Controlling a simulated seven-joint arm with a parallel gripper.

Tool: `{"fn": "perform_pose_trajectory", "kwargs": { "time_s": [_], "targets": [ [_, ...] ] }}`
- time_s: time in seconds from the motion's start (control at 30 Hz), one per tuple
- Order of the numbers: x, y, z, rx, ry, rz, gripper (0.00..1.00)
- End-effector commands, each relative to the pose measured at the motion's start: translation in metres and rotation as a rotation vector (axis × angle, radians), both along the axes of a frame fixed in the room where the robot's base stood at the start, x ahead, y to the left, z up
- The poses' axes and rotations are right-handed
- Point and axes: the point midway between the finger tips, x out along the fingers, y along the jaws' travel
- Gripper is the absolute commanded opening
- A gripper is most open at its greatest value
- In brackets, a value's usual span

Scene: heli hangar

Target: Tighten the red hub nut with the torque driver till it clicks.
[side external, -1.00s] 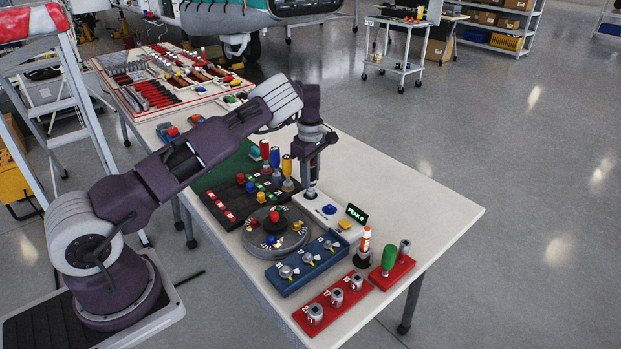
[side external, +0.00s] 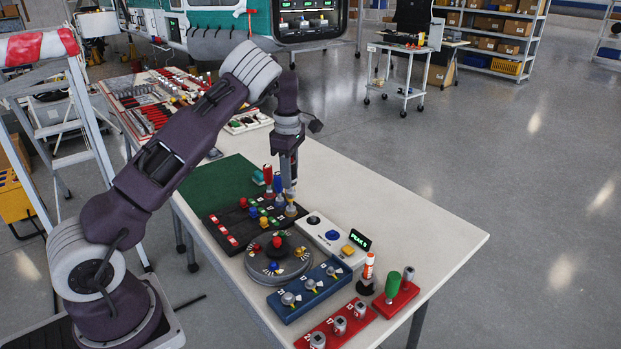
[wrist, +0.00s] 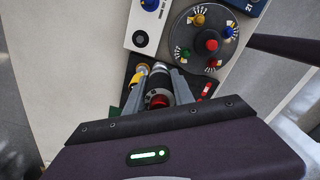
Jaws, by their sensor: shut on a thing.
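The round grey hub (side external: 262,268) stands on the bench with a red nut (side external: 279,241) at its middle. In the wrist view the red nut (wrist: 211,45) is at upper right, with smaller coloured pieces around it.
The black rack (side external: 226,226) holds red (side external: 267,173) and blue (side external: 278,184) handled drivers close left of my gripper. The white tester (side external: 320,232) shows a green readout. A blue tray (side external: 288,311) and red socket tray lie in front. The bench's right side is clear.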

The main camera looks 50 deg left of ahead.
Motion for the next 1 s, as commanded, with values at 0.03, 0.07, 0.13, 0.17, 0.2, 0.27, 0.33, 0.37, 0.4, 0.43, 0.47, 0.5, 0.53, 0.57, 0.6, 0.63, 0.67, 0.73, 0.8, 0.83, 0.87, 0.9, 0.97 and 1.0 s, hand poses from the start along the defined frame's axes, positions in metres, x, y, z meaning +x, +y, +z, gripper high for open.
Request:
{"fn": "perform_pose_trajectory", "kwargs": {
  "time_s": [0.03, 0.07, 0.13, 0.17, 0.2, 0.27, 0.33, 0.37, 0.4, 0.43, 0.47, 0.5, 0.53, 0.57, 0.6, 0.63, 0.67, 0.73, 0.8, 0.83, 0.87, 0.9, 0.97, 1.0],
  "targets": [
    [-0.020, -0.001, -0.002, -0.007, -0.001, 0.064, 0.00],
    [-0.032, -0.003, -0.004, -0.007, -0.001, 0.100, 0.00],
    [-0.061, -0.007, -0.009, -0.006, -0.001, 0.171, 0.00],
    [-0.072, -0.009, -0.011, -0.005, -0.002, 0.196, 0.00],
    [-0.086, -0.013, -0.014, -0.005, -0.002, 0.225, 0.00],
    [-0.104, -0.019, -0.017, -0.003, -0.002, 0.259, 0.00],
    [-0.120, -0.025, -0.020, -0.003, -0.003, 0.285, 0.00],
    [-0.125, -0.027, -0.021, -0.003, -0.003, 0.293, 0.00],
    [-0.130, -0.029, -0.022, -0.002, -0.003, 0.301, 0.00],
    [-0.133, -0.029, -0.023, -0.001, -0.003, 0.304, 0.00],
    [-0.135, -0.030, -0.024, 0.000, -0.003, 0.307, 0.00],
    [-0.136, -0.031, -0.026, -0.001, -0.002, 0.309, 0.00],
    [-0.136, -0.031, -0.028, 0.000, -0.002, 0.309, 0.00],
    [-0.136, -0.031, -0.031, 0.000, -0.002, 0.309, 0.00],
    [-0.136, -0.031, -0.035, 0.000, 0.000, 0.308, 0.00],
    [-0.137, -0.031, -0.038, -0.001, 0.000, 0.310, 0.00],
    [-0.137, -0.031, -0.042, 0.000, 0.001, 0.310, 0.00],
    [-0.137, -0.031, -0.049, -0.001, 0.002, 0.310, 0.00],
    [-0.136, -0.031, -0.056, -0.001, -0.001, 0.309, 0.00],
    [-0.136, -0.031, -0.059, -0.001, -0.001, 0.309, 0.00],
    [-0.136, -0.030, -0.061, -0.001, -0.001, 0.309, 0.00],
    [-0.136, -0.030, -0.063, 0.001, -0.001, 0.309, 0.00],
    [-0.136, -0.031, -0.066, -0.001, -0.001, 0.308, 0.00],
    [-0.136, -0.031, -0.068, -0.001, -0.001, 0.308, 0.00]
  ]
}}
